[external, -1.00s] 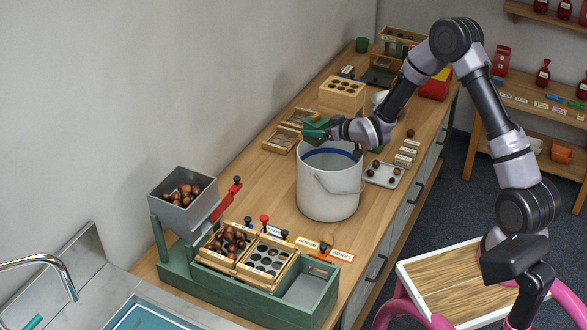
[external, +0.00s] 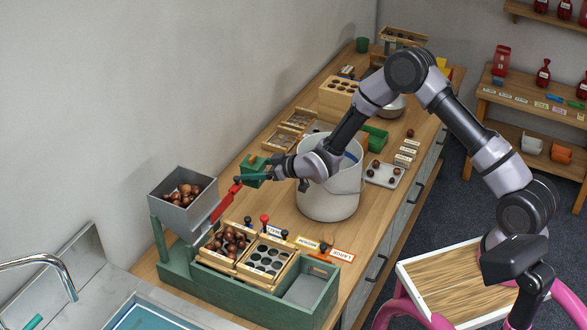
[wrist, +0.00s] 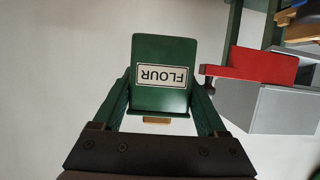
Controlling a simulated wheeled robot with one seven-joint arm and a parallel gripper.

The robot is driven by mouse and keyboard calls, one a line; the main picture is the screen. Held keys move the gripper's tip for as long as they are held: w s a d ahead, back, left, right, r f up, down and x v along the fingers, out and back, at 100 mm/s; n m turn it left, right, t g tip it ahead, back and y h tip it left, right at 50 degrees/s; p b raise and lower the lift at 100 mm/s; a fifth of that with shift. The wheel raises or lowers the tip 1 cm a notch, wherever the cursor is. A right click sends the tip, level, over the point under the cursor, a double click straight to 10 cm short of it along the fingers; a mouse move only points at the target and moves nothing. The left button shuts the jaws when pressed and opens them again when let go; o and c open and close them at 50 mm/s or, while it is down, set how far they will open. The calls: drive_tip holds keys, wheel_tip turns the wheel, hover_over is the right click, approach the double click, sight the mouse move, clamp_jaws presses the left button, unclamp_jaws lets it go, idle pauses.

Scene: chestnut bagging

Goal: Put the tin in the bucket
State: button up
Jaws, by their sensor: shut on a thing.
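My gripper (external: 268,173) is shut on a green tin (external: 252,170), left of the bucket. In the wrist view the tin (wrist: 160,48) sits between my two green fingers (wrist: 161,112), with a white FLOUR label that reads upside down. The light grey bucket (external: 329,192) stands upright on the counter. My forearm crosses in front of its rim, so part of its opening is hidden. The tin is outside the bucket. Its exact height over the counter is hard to tell.
A grey hopper of chestnuts (external: 182,204) with a red lever (external: 226,203) stands close to the tin. A green sorting box (external: 255,299) is in front. Another green box (external: 375,138) stands behind the bucket. A tray (external: 384,177) is right of it.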

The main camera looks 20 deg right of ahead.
wheel_tip(320, 180, down, 12)
idle(0.3)
wheel_tip(320, 180, down, 9)
drive_tip(key=shift+f, duration=0.15)
idle(0.4)
drive_tip(key=shift+f, duration=0.15)
drive_tip(key=o, duration=1.4)
drive_tip(key=shift+f, duration=0.1)
drive_tip(key=v, duration=1.1)
drive_tip(key=shift+f, duration=0.1)
